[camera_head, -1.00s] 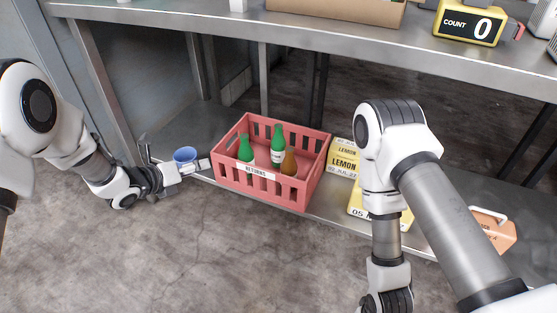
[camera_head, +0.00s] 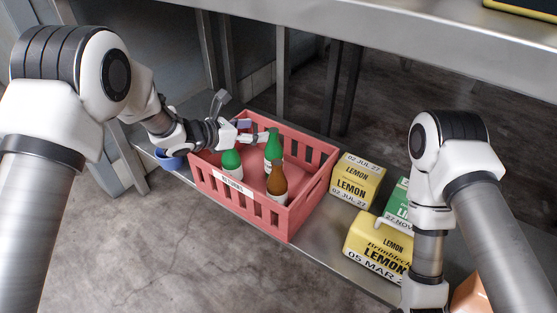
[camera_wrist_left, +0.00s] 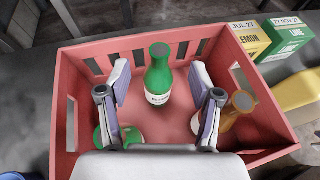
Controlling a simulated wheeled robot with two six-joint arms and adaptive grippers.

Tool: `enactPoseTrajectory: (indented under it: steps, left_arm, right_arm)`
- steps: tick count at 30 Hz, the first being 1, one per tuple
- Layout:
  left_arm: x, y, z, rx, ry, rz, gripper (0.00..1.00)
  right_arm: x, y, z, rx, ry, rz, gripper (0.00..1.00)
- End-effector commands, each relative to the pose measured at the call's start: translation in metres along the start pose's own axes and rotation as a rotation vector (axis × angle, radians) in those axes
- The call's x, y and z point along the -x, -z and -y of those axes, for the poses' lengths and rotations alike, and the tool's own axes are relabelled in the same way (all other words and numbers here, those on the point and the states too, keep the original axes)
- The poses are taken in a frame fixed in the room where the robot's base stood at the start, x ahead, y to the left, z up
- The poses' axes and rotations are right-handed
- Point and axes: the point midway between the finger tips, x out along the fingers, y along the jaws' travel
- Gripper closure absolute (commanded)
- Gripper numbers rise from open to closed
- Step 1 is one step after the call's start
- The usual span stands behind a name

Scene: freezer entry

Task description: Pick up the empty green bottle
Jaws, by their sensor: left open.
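A red crate labelled RETURNS (camera_head: 283,220) holds two green bottles and a brown bottle (camera_head: 277,184), all upright. The far green bottle (camera_head: 273,147) has a white label; in the left wrist view this bottle (camera_wrist_left: 158,78) appears between my open fingers, which do not visibly grip it. The near green bottle (camera_head: 231,161) stands to its left; in the left wrist view this one (camera_wrist_left: 131,137) is partly hidden by a finger. I cannot tell which bottle is empty. My left gripper (camera_head: 258,134) is open over the crate. My right gripper is out of view.
The crate stands on a metal lower shelf (camera_head: 342,238). Yellow lemon cartons (camera_head: 357,181) and a green lime carton (camera_head: 399,199) stand to its right. A blue bowl-like object (camera_head: 169,161) is at its left. The upper shelf (camera_head: 420,50) runs above.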

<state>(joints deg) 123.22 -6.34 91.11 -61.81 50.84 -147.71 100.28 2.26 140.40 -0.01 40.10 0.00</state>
Motion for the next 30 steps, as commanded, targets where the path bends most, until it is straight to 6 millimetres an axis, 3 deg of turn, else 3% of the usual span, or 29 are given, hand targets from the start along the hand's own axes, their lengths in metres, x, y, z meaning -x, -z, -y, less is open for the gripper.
enactPoseTrajectory:
  steps: [1,4,10,18,25,26,30]
  left_arm:
    - [-0.008,0.019,0.0,0.001,0.001,-0.001,0.36]
    - [-0.015,0.035,0.0,0.0,0.001,0.0,0.36]
    - [-0.037,0.033,0.001,-0.002,0.001,0.0,0.36]
    - [-0.086,0.033,0.0,-0.001,0.001,0.001,0.36]
    - [-0.088,0.03,0.0,0.001,0.0,0.0,0.36]
    - [-0.088,0.03,0.0,0.001,0.0,0.0,0.43]
    - [-0.088,0.03,0.0,0.001,0.0,0.0,0.93]
  right_arm:
    - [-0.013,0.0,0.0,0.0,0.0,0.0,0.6]
    - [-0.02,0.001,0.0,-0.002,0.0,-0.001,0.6]
    - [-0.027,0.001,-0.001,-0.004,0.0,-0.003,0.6]
    - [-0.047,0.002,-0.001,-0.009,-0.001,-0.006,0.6]
    - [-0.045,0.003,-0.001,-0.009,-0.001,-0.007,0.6]
    - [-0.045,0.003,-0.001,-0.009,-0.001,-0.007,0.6]
    - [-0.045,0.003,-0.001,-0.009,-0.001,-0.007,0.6]
